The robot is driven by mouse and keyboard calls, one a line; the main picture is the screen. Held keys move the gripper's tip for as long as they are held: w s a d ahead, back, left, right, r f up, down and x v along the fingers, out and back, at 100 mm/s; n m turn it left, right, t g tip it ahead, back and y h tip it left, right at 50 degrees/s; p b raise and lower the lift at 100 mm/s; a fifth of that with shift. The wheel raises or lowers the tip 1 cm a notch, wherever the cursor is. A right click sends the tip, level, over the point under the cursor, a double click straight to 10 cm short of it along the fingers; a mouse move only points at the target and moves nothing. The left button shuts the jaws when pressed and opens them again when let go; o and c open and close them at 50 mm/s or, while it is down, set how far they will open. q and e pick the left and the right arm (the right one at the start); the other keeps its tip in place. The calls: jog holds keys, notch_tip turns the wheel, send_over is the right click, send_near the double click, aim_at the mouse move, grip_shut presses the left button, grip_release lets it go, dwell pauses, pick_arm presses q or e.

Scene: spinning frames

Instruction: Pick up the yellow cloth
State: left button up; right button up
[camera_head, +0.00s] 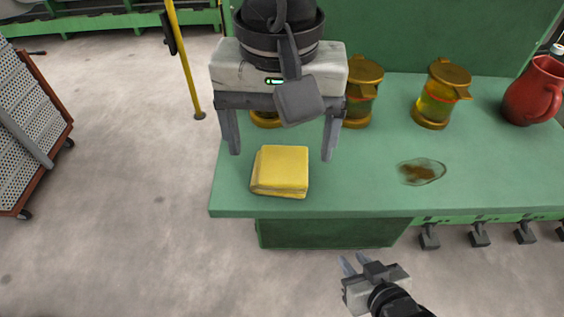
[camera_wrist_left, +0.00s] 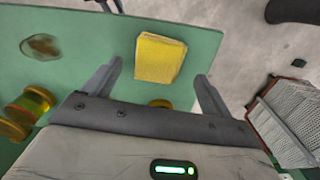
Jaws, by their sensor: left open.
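The yellow cloth (camera_head: 281,172) is a folded, thick square lying flat near the front left edge of the green table (camera_head: 370,195). In the left wrist view the cloth (camera_wrist_left: 160,58) lies between and beyond the open fingers. My left gripper (camera_head: 280,156) is open and empty, with its fingers on either side of the cloth's far part in the head view. It appears above the cloth and not touching it. My right gripper (camera_head: 355,264) is low in the head view, off the table's front edge. Its two fingers look close together, and I see nothing between them.
A clear puddle with a brown stain (camera_head: 421,172) lies right of the cloth. A yellow pole (camera_head: 184,62) and a perforated rack (camera_head: 30,125) are at left.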

aim_at(282, 163)
pick_arm(q)
notch_tip(282, 163, down, 2)
jog(key=shift+d+f, duration=0.1)
jog(key=shift+f, duration=0.65)
jog(key=c, duration=1.1)
jog(key=shift+r, duration=0.1)
